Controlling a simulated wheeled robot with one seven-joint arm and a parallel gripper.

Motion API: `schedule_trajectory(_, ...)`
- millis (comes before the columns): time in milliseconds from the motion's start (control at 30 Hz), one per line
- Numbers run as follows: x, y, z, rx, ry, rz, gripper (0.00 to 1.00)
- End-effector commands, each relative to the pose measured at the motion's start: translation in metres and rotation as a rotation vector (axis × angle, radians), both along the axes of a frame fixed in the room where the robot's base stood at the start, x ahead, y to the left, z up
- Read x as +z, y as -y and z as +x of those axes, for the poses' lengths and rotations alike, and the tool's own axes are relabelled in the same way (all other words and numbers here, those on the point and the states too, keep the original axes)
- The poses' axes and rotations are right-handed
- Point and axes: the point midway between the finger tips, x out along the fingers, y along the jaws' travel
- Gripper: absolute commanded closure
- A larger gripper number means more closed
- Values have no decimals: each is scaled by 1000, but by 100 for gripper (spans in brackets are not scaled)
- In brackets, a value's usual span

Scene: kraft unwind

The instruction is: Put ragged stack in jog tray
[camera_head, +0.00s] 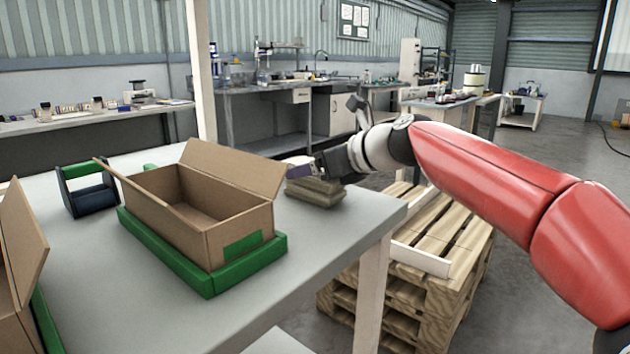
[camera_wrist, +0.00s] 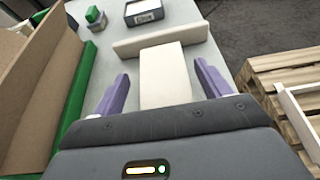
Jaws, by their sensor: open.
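The ragged stack (camera_head: 316,192) is a pile of tan, flat pieces set unevenly on the white table. In the wrist view the stack (camera_wrist: 165,75) shows as one long cream piece with another lying crosswise beyond it. My gripper (camera_head: 302,170) is at the stack's top. Its purple fingers are apart, one on each side of the long piece, with gaps visible; my gripper (camera_wrist: 160,92) is open. No object is clearly labelled as the jog tray. An open cardboard box (camera_head: 225,230) sits in a green tray (camera_head: 208,284) left of the stack.
A second cardboard box (camera_head: 18,245) stands at the left edge. A dark caddy with a green handle (camera_head: 88,190) is at the back left. A small dark device (camera_wrist: 144,12) lies beyond the stack. A wooden pallet stack (camera_head: 430,270) stands beside the table's right edge.

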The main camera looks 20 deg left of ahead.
Motion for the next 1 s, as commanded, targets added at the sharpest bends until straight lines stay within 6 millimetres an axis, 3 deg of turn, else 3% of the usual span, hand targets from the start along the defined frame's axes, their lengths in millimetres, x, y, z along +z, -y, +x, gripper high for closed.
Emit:
schedule_trajectory(100,0,0,0,-1,0,0,24)
schedule_trajectory(500,0,1,0,-1,0,0,75)
schedule_trajectory(567,0,1,0,-1,0,0,79)
schedule_trajectory(1000,13,2,2,-1,0,0,79)
